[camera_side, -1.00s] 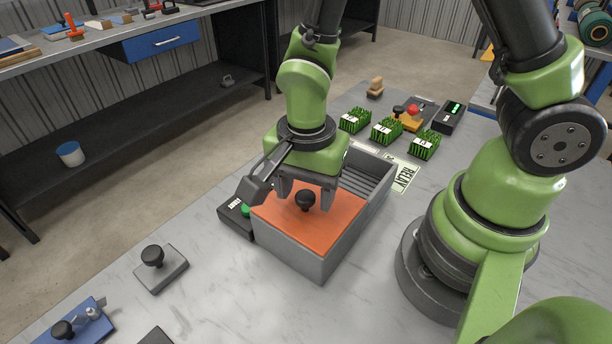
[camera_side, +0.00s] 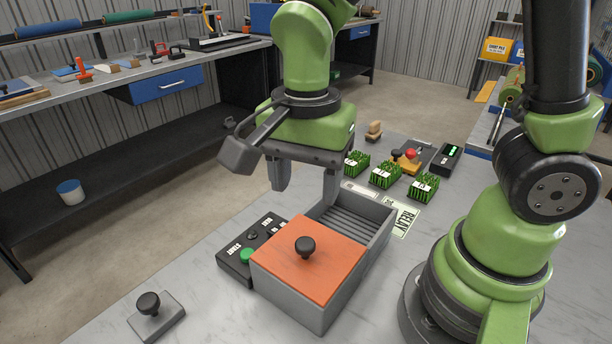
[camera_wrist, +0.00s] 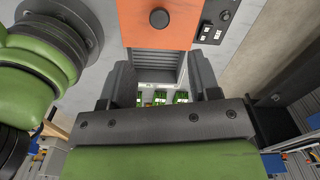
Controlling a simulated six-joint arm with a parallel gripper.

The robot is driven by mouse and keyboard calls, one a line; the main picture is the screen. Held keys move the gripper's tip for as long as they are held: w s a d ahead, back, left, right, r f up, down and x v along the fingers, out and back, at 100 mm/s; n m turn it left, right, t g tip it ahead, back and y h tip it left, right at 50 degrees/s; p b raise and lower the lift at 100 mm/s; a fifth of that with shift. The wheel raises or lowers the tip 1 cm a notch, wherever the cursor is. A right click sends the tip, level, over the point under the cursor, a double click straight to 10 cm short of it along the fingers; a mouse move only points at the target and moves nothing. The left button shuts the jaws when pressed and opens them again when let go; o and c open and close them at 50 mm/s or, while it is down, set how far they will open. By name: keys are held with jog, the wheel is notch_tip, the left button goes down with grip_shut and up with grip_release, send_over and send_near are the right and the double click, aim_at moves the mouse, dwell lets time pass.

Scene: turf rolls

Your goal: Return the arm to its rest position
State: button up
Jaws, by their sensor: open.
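My gripper (camera_side: 307,190) is open and empty, raised above the grey box (camera_side: 352,262) and clear of it. In the wrist view its two fingers (camera_wrist: 163,88) stand wide apart with nothing between them. An orange lid (camera_side: 312,272) with a black knob (camera_side: 305,246) lies over the near part of the box; the ribbed far part is uncovered. The lid also shows at the top of the wrist view (camera_wrist: 185,25).
Several green turf pieces (camera_side: 384,175) stand behind the box near a RELAY label (camera_side: 404,222). A black control box with a green button (camera_side: 246,256) adjoins the box's left side. A grey block with a black knob (camera_side: 156,317) lies at front left.

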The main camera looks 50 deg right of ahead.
jog(key=s+d+r+n+t+y, duration=0.1)
jog(key=s+d+r+n+t, duration=0.2)
jog(key=s+r+n, duration=0.1)
jog(key=s+d+r+n+t+y, duration=0.1)
jog(key=s+d+r+n+t, duration=0.1)
jog(key=r+n, duration=0.5)
jog(key=shift+s+d+r+t, duration=0.2)
jog(key=shift+s+d+t, duration=0.2)
jog(key=shift+s+t, duration=0.6)
